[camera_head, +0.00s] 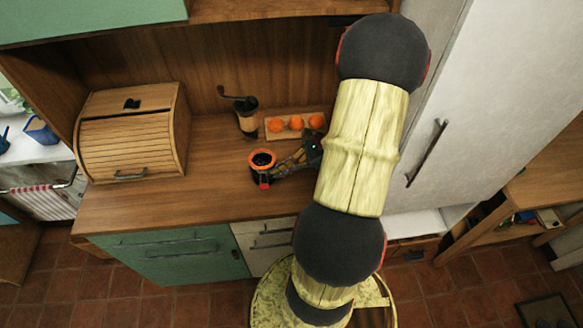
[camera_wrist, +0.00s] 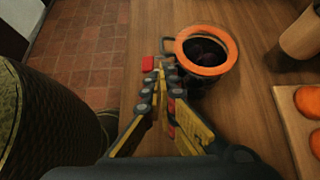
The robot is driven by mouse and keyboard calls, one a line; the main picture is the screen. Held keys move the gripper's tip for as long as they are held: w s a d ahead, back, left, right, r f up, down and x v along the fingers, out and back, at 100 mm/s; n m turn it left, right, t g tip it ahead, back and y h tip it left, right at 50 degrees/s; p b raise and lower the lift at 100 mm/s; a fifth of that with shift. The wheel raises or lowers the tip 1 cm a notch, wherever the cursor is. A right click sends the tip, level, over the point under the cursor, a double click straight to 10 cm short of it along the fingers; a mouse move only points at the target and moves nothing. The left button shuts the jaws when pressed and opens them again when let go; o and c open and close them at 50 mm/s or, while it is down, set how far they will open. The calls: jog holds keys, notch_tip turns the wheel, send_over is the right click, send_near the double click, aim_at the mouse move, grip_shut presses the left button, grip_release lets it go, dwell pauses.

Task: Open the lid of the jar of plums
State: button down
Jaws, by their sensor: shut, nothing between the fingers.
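The jar of plums stands upright on the wooden counter, with an orange ring around its top, in the head view (camera_head: 262,159) and in the wrist view (camera_wrist: 207,50). Dark plums show inside the ring; I cannot tell whether a clear lid covers them. A wire loop and a small red tab (camera_wrist: 148,62) show at its left side; the tab is also in the head view (camera_head: 264,185). My gripper (camera_wrist: 166,66) is shut and empty, its fingertips beside the jar, close to the red tab. Contact is unclear. It also shows in the head view (camera_head: 274,174).
A wooden board (camera_head: 285,135) with orange fruits lies behind the jar. A coffee grinder (camera_head: 247,119) stands to their left. A wooden bread box (camera_head: 132,133) fills the counter's left end. A tall white cabinet (camera_head: 455,110) bounds the right. The counter's front left is clear.

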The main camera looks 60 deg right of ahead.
jog(key=shift+x, duration=0.8)
jog(key=shift+r, duration=0.1)
jog(key=shift+r+p, duration=0.3)
jog(key=shift+p, duration=0.6)
jog(key=shift+r+y+p, duration=0.2)
jog(key=shift+y+p, duration=0.1)
jog(key=shift+p, duration=0.15)
jog(key=shift+m+g+y, duration=0.6)
jog(key=shift+m, duration=0.1)
jog(key=shift+w+d+r+p, duration=0.15)
jog(key=shift+r+p, duration=0.6)
jog(key=shift+p, duration=0.65)
jog(key=shift+w+d+r+p, duration=0.15)
jog(key=shift+r+p, duration=0.55)
jog(key=shift+p, duration=0.7)
jog(key=shift+w+d+r+p, duration=0.15)
jog(key=shift+r+p, duration=0.6)
jog(key=shift+p, duration=0.65)
